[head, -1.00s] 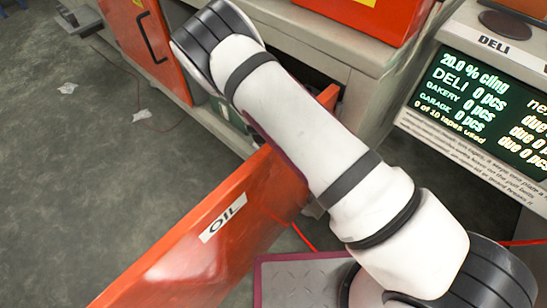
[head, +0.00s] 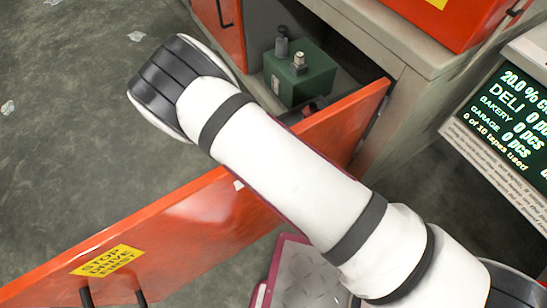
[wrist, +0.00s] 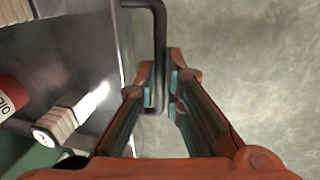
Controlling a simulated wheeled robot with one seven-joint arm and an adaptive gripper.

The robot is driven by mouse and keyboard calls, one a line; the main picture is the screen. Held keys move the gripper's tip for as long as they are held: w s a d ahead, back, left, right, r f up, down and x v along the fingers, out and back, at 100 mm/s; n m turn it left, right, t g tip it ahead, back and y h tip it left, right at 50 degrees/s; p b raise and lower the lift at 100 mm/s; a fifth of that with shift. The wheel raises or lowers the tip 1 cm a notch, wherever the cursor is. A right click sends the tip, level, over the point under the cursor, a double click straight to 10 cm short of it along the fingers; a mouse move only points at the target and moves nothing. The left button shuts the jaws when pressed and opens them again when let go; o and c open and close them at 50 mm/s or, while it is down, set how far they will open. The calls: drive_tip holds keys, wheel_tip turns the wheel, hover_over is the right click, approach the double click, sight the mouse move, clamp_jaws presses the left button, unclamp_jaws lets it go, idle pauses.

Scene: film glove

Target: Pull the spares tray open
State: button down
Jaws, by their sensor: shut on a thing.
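In the wrist view my gripper (wrist: 162,97) is shut on a dark bent bar handle (wrist: 159,40), with a finger on each side of its lower part. The handle stands off the edge of a grey panel (wrist: 125,50). To the left of that edge are a red can marked OIL (wrist: 8,98) and a pale ribbed part (wrist: 58,122). No label naming the spares tray is readable, and I cannot tell how far it is out. In the head view my arm hides the gripper and the handle.
A large orange door (head: 170,245) with a yellow STOP DRIVE FIRST label stands open across the head view. Behind it a green box (head: 300,72) sits in the grey cabinet (head: 400,42). A display sign (head: 515,120) is at right. The floor (head: 70,150) at left is mostly clear.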

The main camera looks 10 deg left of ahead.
drive_tip(key=shift+s+a, duration=1.7)
drive_tip(key=c, duration=1.7)
unclamp_jaws()
drive_tip(key=r, duration=0.4)
drive_tip(key=s+a+r, duration=0.1)
drive_tip(key=r, duration=0.6)
drive_tip(key=shift+s+a+r, duration=0.3)
drive_tip(key=shift+a+r, duration=0.05)
